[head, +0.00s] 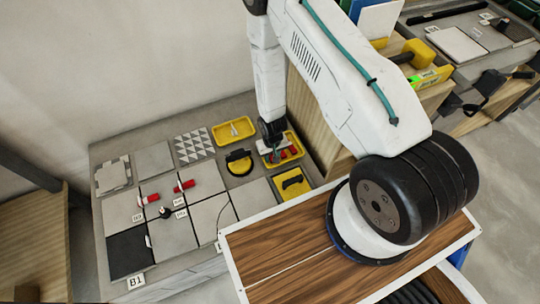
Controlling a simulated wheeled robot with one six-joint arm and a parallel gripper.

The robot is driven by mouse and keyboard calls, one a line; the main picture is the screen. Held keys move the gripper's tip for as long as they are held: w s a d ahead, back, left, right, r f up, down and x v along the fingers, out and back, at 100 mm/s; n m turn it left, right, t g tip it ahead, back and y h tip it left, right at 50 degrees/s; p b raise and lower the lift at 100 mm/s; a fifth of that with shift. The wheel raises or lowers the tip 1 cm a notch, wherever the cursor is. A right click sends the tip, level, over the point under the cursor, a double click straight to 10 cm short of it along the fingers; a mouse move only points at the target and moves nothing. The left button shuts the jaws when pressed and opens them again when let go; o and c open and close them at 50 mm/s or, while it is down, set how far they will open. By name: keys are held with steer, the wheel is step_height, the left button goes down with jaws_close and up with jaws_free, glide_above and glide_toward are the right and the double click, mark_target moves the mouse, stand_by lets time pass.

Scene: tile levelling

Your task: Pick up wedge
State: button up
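My gripper (273,141) points down at a yellow tray (299,150) at the right back of the tiled table. Red pieces (288,154), which look like wedges, lie in this tray beside white pieces. My gripper covers part of the tray, and its fingers are too small and dark to tell whether they are open or touching a piece. Two more red wedges sit out on the tiles: one (185,185) near the middle and one (150,199) to its left, each beside a tile joint.
A second yellow tray (234,131) stands left of my gripper. A round yellow and black tool (239,162) lies close by, and a yellow tray with a black tool (292,183) is nearer. A wooden panel (310,115) rises right of my gripper.

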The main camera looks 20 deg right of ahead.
steer(key=c, duration=0.7)
steer(key=shift+o, duration=0.2)
